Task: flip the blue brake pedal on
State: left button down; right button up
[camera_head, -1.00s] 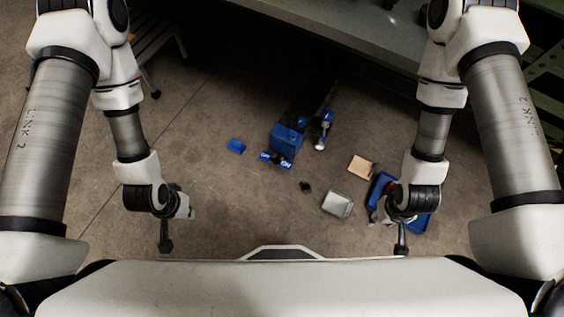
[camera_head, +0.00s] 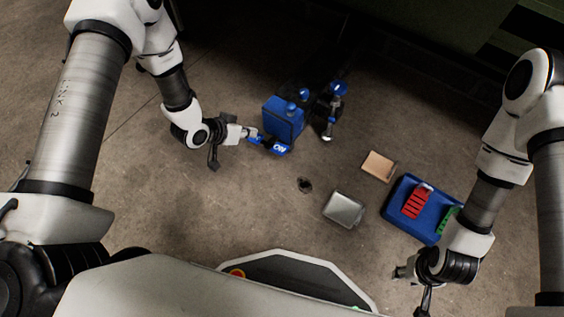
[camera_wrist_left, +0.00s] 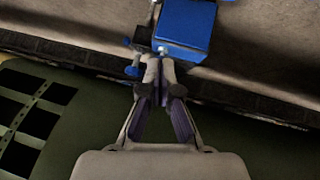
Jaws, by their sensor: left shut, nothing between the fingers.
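A blue box (camera_head: 284,118) stands on the floor near the centre of the head view. Low at its front is a blue pedal piece (camera_head: 280,149) with white "ON" lettering. My left gripper (camera_head: 250,132) is shut and empty, with its tips at the left end of the pedal piece, partly covering it. I cannot tell whether they touch. In the left wrist view the closed fingers (camera_wrist_left: 160,72) point at the near edge of the blue box (camera_wrist_left: 187,24); the lettering does not show there. My right gripper (camera_head: 402,272) is near the bottom right, its fingers unclear.
A metal caster-like part with a blue top (camera_head: 333,108) stands right of the box. A blue tray (camera_head: 396,211) with red and green pieces lies at the right. A silver tin (camera_head: 343,209), a tan block (camera_head: 379,166) and a small dark object (camera_head: 305,185) lie on the floor between.

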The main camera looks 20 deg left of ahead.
pick_arm(q)
jog(key=f+b, duration=0.1)
jog(key=f, duration=0.1)
jog(key=f+b, duration=0.1)
jog(key=w+f+b, duration=0.1)
jog(key=f+b, duration=0.1)
jog(key=shift+a+f, duration=0.3)
jog(key=shift+f, duration=0.05)
pick_arm(e)
notch_tip(320, 180, down, 7)
jog(key=shift+r, duration=0.15)
pick_arm(q)
jog(key=b, duration=0.6)
send_over(278, 146)
jog(key=s+a, duration=0.3)
notch_tip(278, 146, down, 7)
jog(key=f+b, duration=0.1)
jog(key=d+f, duration=0.1)
jog(key=f+b, duration=0.1)
jog(key=f, duration=0.1)
jog(key=shift+w+d+b, duration=0.25)
jog(key=shift+w+b, duration=0.05)
jog(key=shift+r, duration=0.1)
pick_arm(e)
notch_tip(278, 146, down, 8)
jog(key=shift+w+f, duration=0.2)
jog(key=shift+f, duration=0.05)
jog(key=shift+d+r, duration=0.1)
jog(key=shift+r, duration=0.05)
